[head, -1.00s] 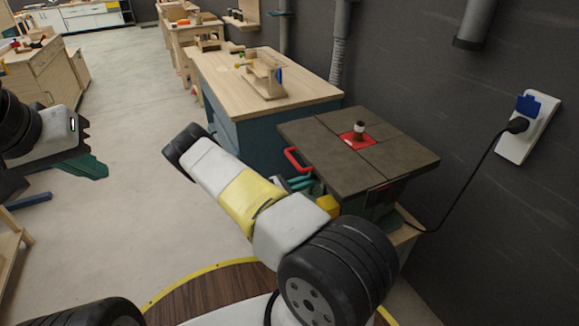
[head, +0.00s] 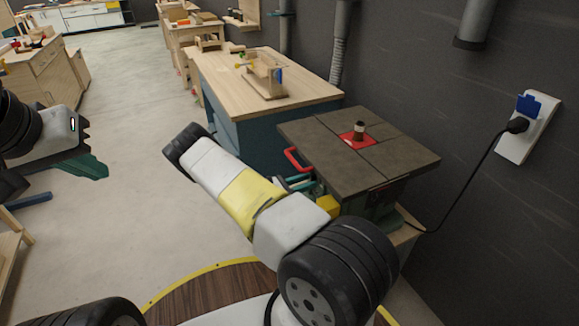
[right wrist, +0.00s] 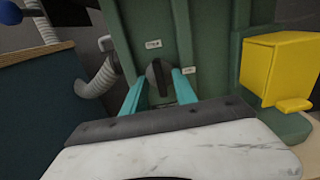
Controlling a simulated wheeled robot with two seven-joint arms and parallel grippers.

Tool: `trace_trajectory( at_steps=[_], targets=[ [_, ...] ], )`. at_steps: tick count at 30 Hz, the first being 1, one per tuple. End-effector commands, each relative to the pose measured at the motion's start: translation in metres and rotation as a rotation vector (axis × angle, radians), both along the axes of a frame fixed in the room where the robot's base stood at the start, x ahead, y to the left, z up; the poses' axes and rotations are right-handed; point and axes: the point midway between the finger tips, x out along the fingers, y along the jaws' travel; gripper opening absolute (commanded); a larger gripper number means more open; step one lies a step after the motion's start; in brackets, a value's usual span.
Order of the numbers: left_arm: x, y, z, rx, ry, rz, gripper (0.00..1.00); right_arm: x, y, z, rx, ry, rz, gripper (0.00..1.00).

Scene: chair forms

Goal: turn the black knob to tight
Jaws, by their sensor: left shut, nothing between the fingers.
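The black knob (right wrist: 158,72) sits on the green front of a machine in the right wrist view, a dark round knob with an upright grip. My right gripper (right wrist: 159,76) has its teal fingers spread, one on each side of the knob, with gaps visible; I cannot tell whether the tips touch it. Small white labels sit above the knob (right wrist: 153,44) and to its right (right wrist: 190,70), too small to read. In the head view my right gripper (head: 301,183) is partly hidden by my arm, and the knob is hidden. My left gripper (head: 97,171) is shut and empty, far left.
The machine's dark table top (head: 375,168) overhangs my right gripper, with a red handle (head: 293,160) beside it. A yellow box (right wrist: 272,68) stands right of the knob. A grey hose (right wrist: 100,80) and a blue-sided workbench (head: 265,135) are left. Open floor lies left.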

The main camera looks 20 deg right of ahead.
Motion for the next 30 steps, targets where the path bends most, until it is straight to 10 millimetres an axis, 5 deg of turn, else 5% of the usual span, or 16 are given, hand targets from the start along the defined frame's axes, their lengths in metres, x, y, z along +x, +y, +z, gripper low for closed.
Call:
trace_trajectory(
  at_steps=[8, 21, 30],
  targets=[
    [0.0, 0.0, 0.0, 0.0, 0.0, 0.0, 0.0, 0.0, 0.002, 0.0, 0.0, -0.001, 0.0, 0.34],
    [0.0, 0.0, 0.0, 0.0, 0.0, 0.0, 0.0, -0.005, 0.067, 0.0, 0.001, -0.001, 0.002, 0.34],
    [0.0, 0.0, 0.0, 0.0, 0.0, 0.0, 0.0, -0.006, 0.078, 0.0, 0.0, 0.0, 0.0, 0.34]
  ],
)
